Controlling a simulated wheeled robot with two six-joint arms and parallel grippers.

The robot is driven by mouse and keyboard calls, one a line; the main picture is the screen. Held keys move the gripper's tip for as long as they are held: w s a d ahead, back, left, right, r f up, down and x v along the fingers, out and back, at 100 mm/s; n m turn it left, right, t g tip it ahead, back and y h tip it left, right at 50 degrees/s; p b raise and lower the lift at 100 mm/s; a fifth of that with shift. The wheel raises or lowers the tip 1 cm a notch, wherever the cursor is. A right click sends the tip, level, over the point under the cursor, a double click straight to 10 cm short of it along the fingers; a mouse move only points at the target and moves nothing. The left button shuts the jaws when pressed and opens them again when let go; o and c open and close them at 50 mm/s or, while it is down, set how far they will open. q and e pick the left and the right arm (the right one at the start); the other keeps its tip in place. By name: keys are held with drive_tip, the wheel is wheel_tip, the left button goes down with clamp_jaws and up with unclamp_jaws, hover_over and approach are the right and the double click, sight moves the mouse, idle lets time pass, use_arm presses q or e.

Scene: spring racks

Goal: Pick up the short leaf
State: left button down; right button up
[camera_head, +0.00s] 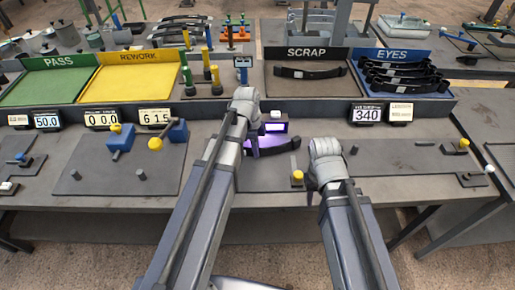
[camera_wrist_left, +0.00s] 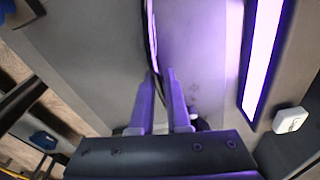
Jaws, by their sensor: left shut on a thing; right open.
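The short leaf (camera_head: 280,147), a dark, slightly curved strip, is at the purple-lit station in the middle of the bench. My left gripper (camera_head: 252,148) is shut on its left part. In the left wrist view, the leaf (camera_wrist_left: 152,40) appears as a thin dark edge running up from between the fingertips (camera_wrist_left: 164,75). Whether it touches the bench I cannot tell. My right gripper (camera_head: 311,195) is open and empty above the front of the bench, right of the leaf, with its fingers pointing down.
A lit lamp box (camera_head: 274,126) stands just behind the leaf; its strip glows in the wrist view. A yellow-topped post (camera_head: 297,177) stands by my right gripper. Behind are the green PASS tray (camera_head: 50,86), yellow REWORK tray (camera_head: 125,82), SCRAP tray (camera_head: 305,92) with one leaf, and EYES tray (camera_head: 400,92) with several.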

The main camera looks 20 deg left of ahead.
use_arm(q)
drive_tip(key=shift+r, duration=0.15)
idle(0.6)
wheel_tip(320, 180, up, 10)
drive_tip(key=p, duration=1)
